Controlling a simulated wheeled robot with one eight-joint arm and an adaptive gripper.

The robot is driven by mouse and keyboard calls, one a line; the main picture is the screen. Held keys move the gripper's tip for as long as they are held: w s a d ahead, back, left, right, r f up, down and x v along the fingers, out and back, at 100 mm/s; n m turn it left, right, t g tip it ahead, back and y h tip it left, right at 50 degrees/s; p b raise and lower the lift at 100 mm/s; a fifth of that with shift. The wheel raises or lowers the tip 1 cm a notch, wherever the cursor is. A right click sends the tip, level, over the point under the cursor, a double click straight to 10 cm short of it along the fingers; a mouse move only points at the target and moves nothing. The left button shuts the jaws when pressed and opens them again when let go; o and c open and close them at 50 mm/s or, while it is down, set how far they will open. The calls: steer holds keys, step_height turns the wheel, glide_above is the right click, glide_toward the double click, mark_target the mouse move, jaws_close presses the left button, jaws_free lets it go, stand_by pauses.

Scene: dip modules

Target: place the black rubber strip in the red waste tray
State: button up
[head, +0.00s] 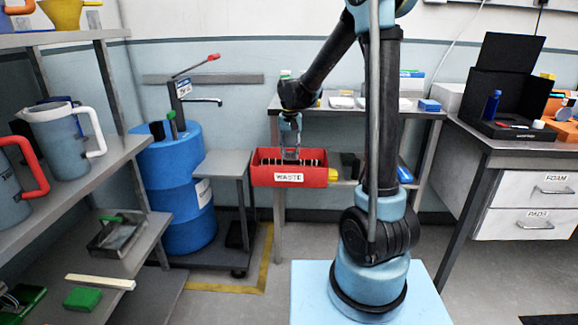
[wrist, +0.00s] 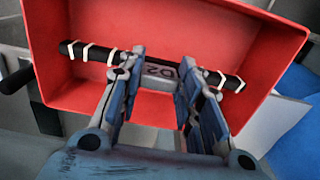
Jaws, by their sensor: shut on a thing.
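The black rubber strip (wrist: 99,53) has white bands and a grey labelled middle piece (wrist: 160,72). My gripper (wrist: 162,66) is shut on that middle, with the strip's ends sticking out on both sides. The red waste tray (wrist: 205,22) lies beneath and around the strip in the wrist view. In the head view the tray (head: 288,177) bears a WASTE label, and my gripper (head: 290,154) is over its opening. The strip (head: 312,163) lies lengthwise along the opening there. I cannot tell whether it touches the tray floor, which is partly hidden.
A small grey trolley table (head: 220,164) and blue drum (head: 180,185) stand left of the tray. A workbench (head: 425,112) with boxes is behind my arm. A shelf with jugs (head: 70,138) is at the far left. A yellow block (head: 332,174) lies just right of the tray.

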mark_target(290, 160)
steer(key=shift+f, duration=2.5)
steer(key=o, duration=1)
